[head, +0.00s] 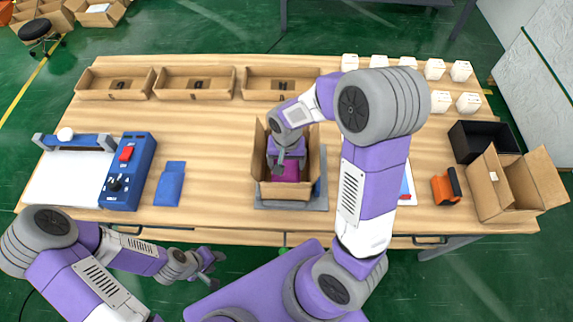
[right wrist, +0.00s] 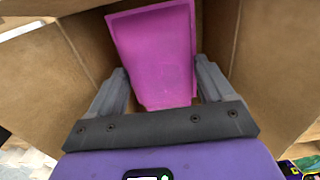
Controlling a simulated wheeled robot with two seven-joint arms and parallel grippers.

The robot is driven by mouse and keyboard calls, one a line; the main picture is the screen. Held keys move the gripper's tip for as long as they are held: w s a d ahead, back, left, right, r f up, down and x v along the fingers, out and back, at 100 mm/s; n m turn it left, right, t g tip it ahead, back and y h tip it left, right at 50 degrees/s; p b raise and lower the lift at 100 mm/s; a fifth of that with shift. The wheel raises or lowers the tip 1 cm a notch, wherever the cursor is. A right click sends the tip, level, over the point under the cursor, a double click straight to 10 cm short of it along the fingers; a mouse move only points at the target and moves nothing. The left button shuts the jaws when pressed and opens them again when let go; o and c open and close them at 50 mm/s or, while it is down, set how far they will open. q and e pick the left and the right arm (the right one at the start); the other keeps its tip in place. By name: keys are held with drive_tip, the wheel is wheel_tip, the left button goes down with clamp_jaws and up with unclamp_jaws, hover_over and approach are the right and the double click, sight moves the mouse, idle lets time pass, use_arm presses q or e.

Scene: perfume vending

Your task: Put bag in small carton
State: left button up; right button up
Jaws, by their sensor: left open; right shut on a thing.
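The small carton (head: 287,191) stands open and upright on a grey plate at the middle front of the table. The magenta bag (head: 287,173) is inside the carton's opening, below my right gripper (head: 285,163). In the right wrist view the bag (right wrist: 155,50) is between the fingers of my right gripper (right wrist: 163,88), which is shut on it, with brown carton walls (right wrist: 80,45) around. Whether the bag touches the carton floor cannot be told. My left gripper (head: 213,262) is open and empty, in front of the table's front edge, away from the carton.
Three shallow cardboard trays (head: 195,82) line the back. White boxes (head: 408,64) stand at the back right. A blue device (head: 127,170) and a blue pouch (head: 169,184) lie left. A black bin (head: 484,140), an orange tool (head: 446,186) and an open carton (head: 507,190) are right.

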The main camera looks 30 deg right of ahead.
drive_tip(key=shift+w+f, duration=0.1)
drive_tip(key=shift+f, duration=0.7)
drive_tip(key=shift+f, duration=0.1)
drive_tip(key=shift+f+b, duration=0.55)
drive_tip(key=shift+b, duration=0.05)
drive_tip(key=o, duration=1.1)
drive_tip(key=shift+c, duration=0.2)
drive_tip(key=shift+r, duration=0.15)
